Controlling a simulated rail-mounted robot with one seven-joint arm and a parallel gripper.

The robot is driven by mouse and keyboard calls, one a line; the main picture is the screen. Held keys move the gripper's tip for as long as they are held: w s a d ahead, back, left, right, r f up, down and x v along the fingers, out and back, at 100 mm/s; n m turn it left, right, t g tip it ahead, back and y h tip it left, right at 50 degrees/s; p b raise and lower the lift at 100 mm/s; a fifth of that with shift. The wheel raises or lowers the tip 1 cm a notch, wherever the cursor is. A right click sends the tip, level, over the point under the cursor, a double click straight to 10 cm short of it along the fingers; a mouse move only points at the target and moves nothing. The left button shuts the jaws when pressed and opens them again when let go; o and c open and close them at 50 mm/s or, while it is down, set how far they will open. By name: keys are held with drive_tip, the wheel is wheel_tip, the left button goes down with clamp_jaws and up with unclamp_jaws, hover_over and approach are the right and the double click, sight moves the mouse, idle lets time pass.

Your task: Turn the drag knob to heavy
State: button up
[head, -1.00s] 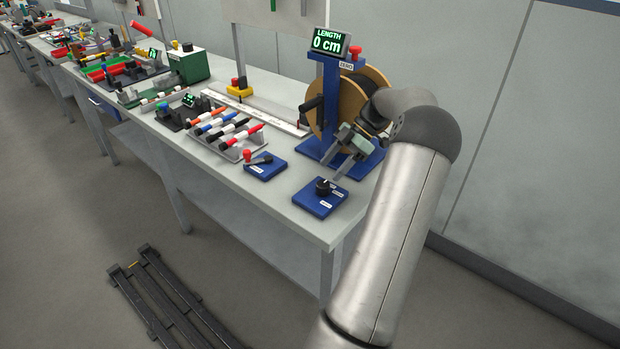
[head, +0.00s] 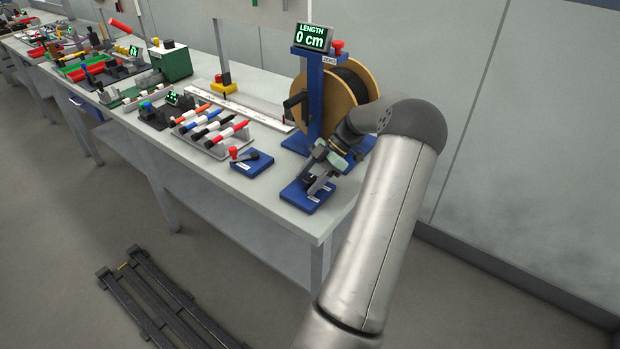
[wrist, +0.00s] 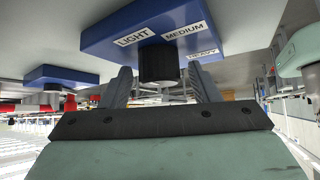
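The drag knob (wrist: 157,63) is a short black cylinder on a blue plate (wrist: 112,38) with white labels reading LIGHT, MEDIUM and HEAVY. The wrist view shows this plate upside down. My gripper (wrist: 160,70) is open, with one finger on each side of the knob and a visible gap on both sides. In the head view my gripper (head: 318,180) is down over the blue plate (head: 296,197) at the bench's front right and mostly hides the knob. The knob's pointer direction cannot be made out.
A blue box with a red-knobbed lever (head: 252,162) stands left of the plate. Behind is a wooden cable reel (head: 318,100) on a blue stand, with a display (head: 313,37) reading LENGTH 0 cm. A rack of coloured handles (head: 212,128) lies farther left.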

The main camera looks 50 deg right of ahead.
drive_tip(key=c, duration=0.8)
